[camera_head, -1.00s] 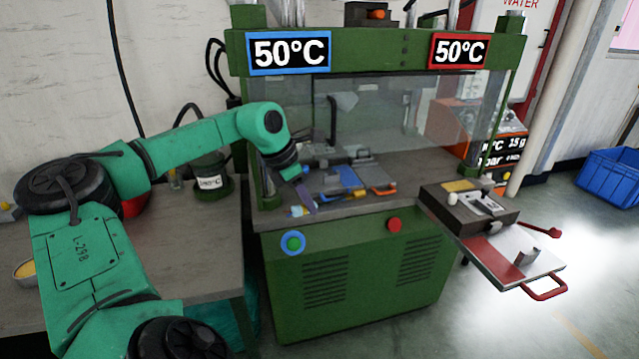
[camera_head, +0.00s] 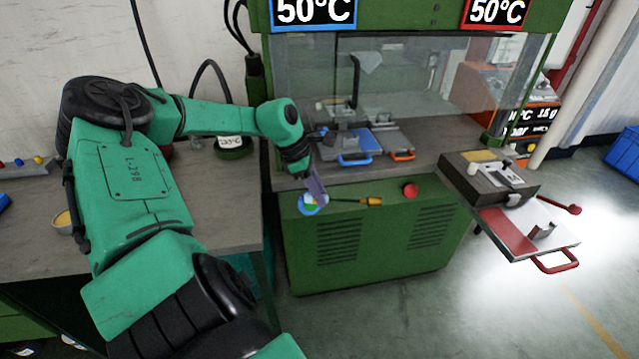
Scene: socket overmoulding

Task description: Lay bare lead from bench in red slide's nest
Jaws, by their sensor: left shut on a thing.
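My left gripper (camera_head: 317,190) is shut in front of the press table, over the blue-ringed green button (camera_head: 313,205). A thin dark rod with an amber end, which looks like the bare lead (camera_head: 370,201), sticks out from it to the right, roughly level. The fingers hide its left end. The red slide (camera_head: 506,229), with a red handle, is pulled out at the right. A small grey bracket (camera_head: 543,231) stands on its pale plate. I cannot make out the nest's shape. My right gripper is out of view.
The green press (camera_head: 370,250) has a clear guard (camera_head: 410,85). Inside are a blue-handled slide (camera_head: 358,146) and an orange-handled slide (camera_head: 396,143). A dark block (camera_head: 488,177) sits behind the red slide. The bench (camera_head: 225,215) is at left. A red button (camera_head: 411,190) is on the press front.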

